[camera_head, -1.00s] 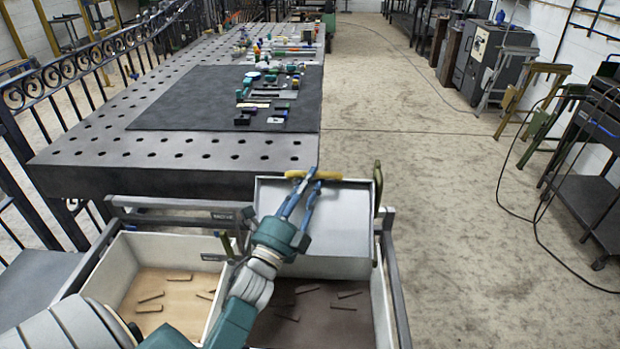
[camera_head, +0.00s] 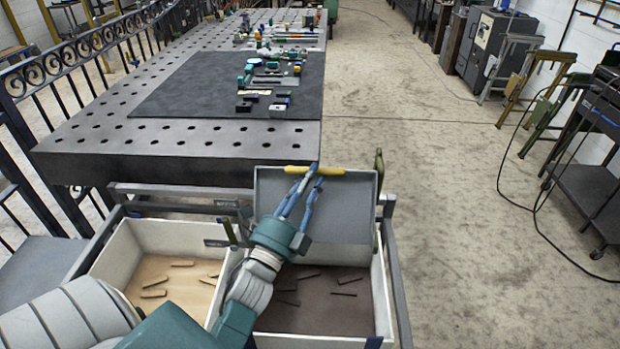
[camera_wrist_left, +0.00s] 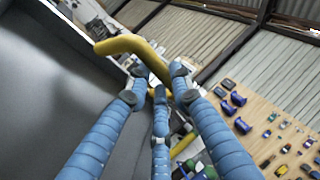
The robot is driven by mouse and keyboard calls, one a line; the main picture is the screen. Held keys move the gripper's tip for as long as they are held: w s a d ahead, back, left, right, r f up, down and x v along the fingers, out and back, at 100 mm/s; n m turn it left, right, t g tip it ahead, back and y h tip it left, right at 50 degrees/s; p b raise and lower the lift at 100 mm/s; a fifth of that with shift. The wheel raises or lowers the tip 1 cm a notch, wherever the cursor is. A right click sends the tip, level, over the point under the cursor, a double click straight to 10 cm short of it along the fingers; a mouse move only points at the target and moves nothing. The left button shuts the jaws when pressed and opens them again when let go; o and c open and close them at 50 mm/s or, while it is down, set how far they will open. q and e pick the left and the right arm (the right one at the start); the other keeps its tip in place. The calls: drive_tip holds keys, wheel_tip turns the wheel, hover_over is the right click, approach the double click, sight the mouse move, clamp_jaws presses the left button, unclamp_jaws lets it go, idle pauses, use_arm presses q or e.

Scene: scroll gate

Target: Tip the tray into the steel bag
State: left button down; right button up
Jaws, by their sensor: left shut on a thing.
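My left gripper (camera_head: 310,174) is shut on the yellow handle (camera_head: 315,169) along the top edge of a grey tray (camera_head: 340,205). The tray stands steeply tilted at the back of the right-hand open bag (camera_head: 384,300), and its visible face looks empty. This bag has pale walls and a dark floor with several thin dark bars on it. A left-hand bag (camera_head: 112,252) has a tan floor with several similar bars. I cannot read which is the steel one. In the left wrist view, the fingers close around the yellow handle (camera_wrist_left: 130,45) beside the tray's grey face (camera_wrist_left: 45,90). My right gripper is not in view.
A metal frame (camera_head: 397,285) surrounds the bags. Olive posts (camera_head: 379,172) flank the tray. A perforated steel table (camera_head: 180,140) with a dark mat and small parts stands behind.

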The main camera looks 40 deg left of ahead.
use_arm(q)
drive_tip(key=shift+f, duration=0.4)
drive_tip(key=c, duration=1.6)
unclamp_jaws()
drive_tip(key=shift+o, duration=0.4)
drive_tip(key=shift+w, duration=0.1)
drive_tip(key=shift+r, duration=0.1)
drive_tip(key=v, duration=0.7)
drive_tip(key=shift+s, duration=0.25)
